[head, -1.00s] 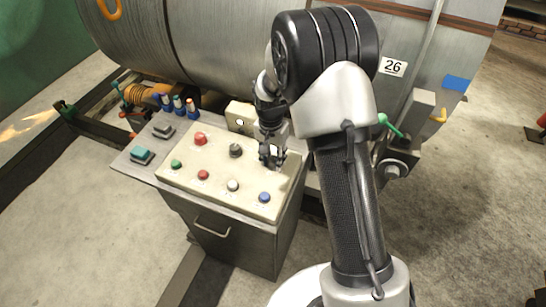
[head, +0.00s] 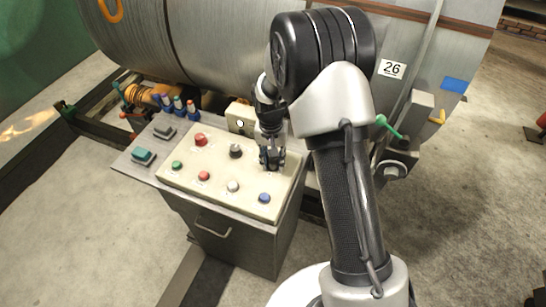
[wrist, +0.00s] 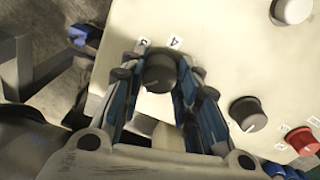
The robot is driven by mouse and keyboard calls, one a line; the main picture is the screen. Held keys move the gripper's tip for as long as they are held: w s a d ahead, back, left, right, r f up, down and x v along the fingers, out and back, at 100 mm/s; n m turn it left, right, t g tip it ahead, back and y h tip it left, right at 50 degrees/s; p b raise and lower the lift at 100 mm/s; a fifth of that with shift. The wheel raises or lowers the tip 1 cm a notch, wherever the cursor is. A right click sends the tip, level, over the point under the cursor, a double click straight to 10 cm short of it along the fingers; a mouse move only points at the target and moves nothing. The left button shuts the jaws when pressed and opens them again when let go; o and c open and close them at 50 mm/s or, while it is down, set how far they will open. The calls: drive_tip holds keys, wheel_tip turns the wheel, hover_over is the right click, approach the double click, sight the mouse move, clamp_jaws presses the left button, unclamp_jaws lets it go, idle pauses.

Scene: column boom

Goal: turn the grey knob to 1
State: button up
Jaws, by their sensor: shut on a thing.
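The dark grey knob (wrist: 160,73) shows between my fingers in the wrist view. It stands on the cream top of the control panel (head: 215,180). My gripper (wrist: 158,85) points down over the right part of the panel, with one finger on each side of the knob, and is shut on it. Labels that look like 3 and 4 lie just beyond the knob; I cannot read its pointer. In the head view my gripper (head: 272,162) hides this knob. A second dark knob (wrist: 247,113) stands to the right in the wrist view and also shows in the head view (head: 235,151).
Around it on the panel are a red button (head: 200,140), a green button (head: 177,165), a white button (head: 233,186) and a blue button (head: 264,198). A cream box (head: 240,117) stands behind the panel, before the large metal drum (head: 220,50).

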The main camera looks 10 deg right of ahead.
sight(272, 161)
drive_tip(key=n+p, duration=0.1)
drive_tip(key=n, duration=0.3)
drive_tip(key=shift+n, duration=0.3)
drive_tip(key=shift+n+p, duration=0.35)
drive_tip(key=shift+n, duration=1.55)
drive_tip(key=o, duration=1.1)
drive_tip(key=r, duration=1.2)
drive_tip(key=shift+s+a, duration=0.15)
drive_tip(key=shift+a, duration=0.05)
